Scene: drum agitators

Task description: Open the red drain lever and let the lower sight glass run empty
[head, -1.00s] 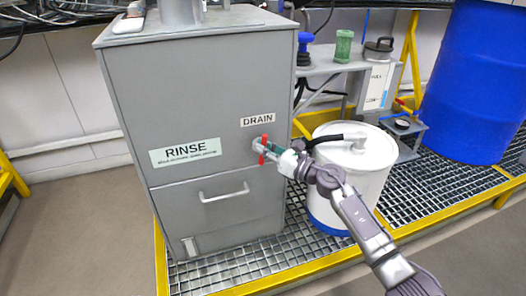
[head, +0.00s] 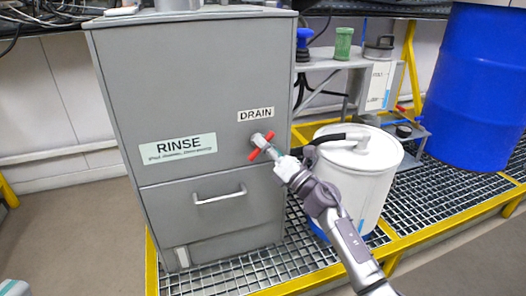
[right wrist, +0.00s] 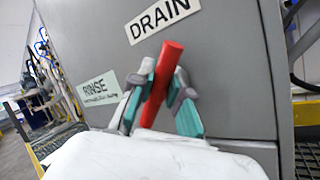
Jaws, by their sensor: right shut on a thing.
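The red drain lever (head: 262,147) sits on a valve on the front of the grey rinse cabinet (head: 215,90), under the DRAIN label. It stands diagonally in the head view. My right gripper (head: 268,152) is shut on the lever; the right wrist view shows the red bar (right wrist: 161,84) between its teal-padded fingers (right wrist: 163,88). A white panel with a blue patch (head: 378,85) stands at the back right; its print is too small to read, and I cannot tell whether it is the lower sight glass. A grey and teal piece, probably my left gripper (head: 14,287), shows at the lower left corner.
A white drum (head: 368,180) with a black hose on its lid stands right of the cabinet, close to my right arm. A blue barrel (head: 480,90) is farther right. A yellow-edged grating (head: 440,205) lies underneath. The floor at left is clear.

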